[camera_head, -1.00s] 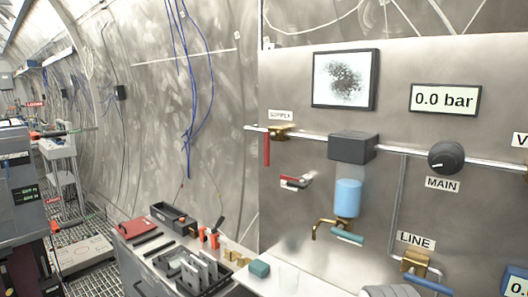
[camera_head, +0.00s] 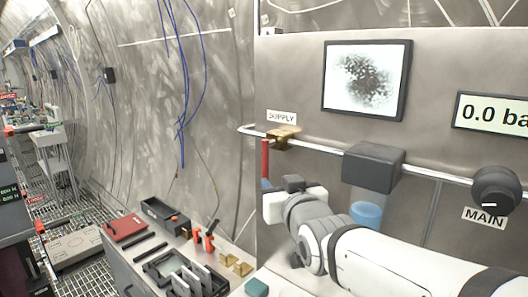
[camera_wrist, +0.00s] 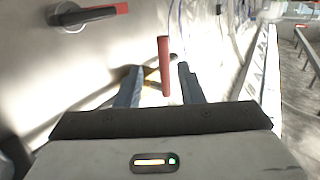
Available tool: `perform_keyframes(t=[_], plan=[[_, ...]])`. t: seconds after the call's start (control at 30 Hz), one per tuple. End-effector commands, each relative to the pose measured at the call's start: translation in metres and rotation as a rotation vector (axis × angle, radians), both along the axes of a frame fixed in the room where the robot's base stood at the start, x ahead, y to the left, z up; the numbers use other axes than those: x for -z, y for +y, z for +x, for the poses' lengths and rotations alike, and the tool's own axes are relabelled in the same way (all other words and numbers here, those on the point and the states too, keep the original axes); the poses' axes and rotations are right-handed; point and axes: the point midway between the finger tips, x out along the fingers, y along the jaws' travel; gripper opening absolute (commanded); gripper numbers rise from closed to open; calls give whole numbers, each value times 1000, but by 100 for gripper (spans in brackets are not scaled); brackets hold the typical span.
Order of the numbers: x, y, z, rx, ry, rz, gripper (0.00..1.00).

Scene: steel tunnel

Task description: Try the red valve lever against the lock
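The red valve lever (camera_head: 265,156) hangs straight down from the brass SUPPLY valve (camera_head: 284,137) on the panel's pipe. In the wrist view the red lever (camera_wrist: 163,65) stands between the two spread fingers of my gripper (camera_wrist: 160,76), with a gap visible on each side. My gripper is open, at the lever's lower part. In the head view my arm hides most of the gripper. A black handle with a red end (camera_wrist: 90,15) sits on the panel at the wrist view's upper left. I cannot tell whether it is the lock.
The panel also carries a black box (camera_head: 373,167) on the pipe, a MAIN knob (camera_head: 496,188) and a gauge reading 0.0 (camera_head: 492,114). A bench below holds a black tray (camera_head: 160,213), a red case (camera_head: 125,228) and small parts. Blue cables hang on the tunnel wall.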

Motion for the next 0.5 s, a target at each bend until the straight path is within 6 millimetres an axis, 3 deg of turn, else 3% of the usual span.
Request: perform_keyframes(t=[0.1,0.5], plan=[[-14,7,2,-12,-46,16,35],[-15,23,48,-17,-48,15,35]])
